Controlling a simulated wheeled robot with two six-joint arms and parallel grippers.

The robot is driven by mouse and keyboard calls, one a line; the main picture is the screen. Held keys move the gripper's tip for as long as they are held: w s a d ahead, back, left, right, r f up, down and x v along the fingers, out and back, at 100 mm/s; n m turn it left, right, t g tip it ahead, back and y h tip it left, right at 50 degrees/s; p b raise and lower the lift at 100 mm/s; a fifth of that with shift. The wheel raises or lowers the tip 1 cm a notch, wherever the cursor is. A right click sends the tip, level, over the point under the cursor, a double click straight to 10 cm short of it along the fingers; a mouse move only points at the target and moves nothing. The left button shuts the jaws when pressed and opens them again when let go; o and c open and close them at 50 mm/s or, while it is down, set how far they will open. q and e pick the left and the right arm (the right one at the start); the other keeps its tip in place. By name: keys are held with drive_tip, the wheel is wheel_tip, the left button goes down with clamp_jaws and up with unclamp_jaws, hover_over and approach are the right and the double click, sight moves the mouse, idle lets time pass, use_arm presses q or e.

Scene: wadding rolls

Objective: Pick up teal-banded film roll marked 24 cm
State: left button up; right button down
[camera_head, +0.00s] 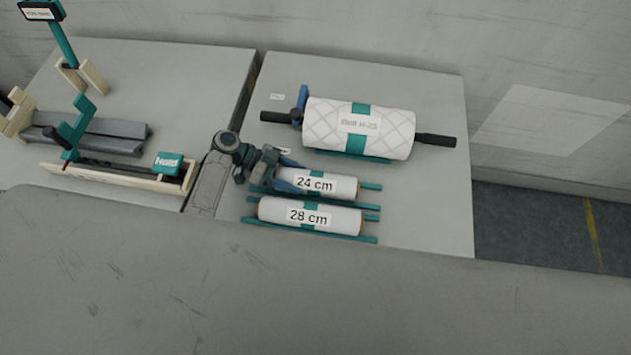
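The film roll marked 24 cm (340,187) is white with a teal band partly behind its label. It lies across a teal rack on the right table. My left gripper (284,180) is at the roll's left end and covers that end. Whether its fingers are open or closed on the roll does not show. The roll marked 28 cm (340,219), also teal-banded, lies in front of it on its own teal rails. My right gripper is not in view.
A large quilted roll labelled Batt H-25 (393,135) with dark end handles lies behind the film rolls. A wooden and teal fixture with a Hold sign (168,163) stands on the left table. The right table's right side (440,205) is clear.

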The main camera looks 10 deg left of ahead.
use_arm(q)
drive_tip(key=shift+c, duration=1.3)
drive_tip(key=shift+w+r, duration=0.1)
drive_tip(key=shift+r, duration=0.1)
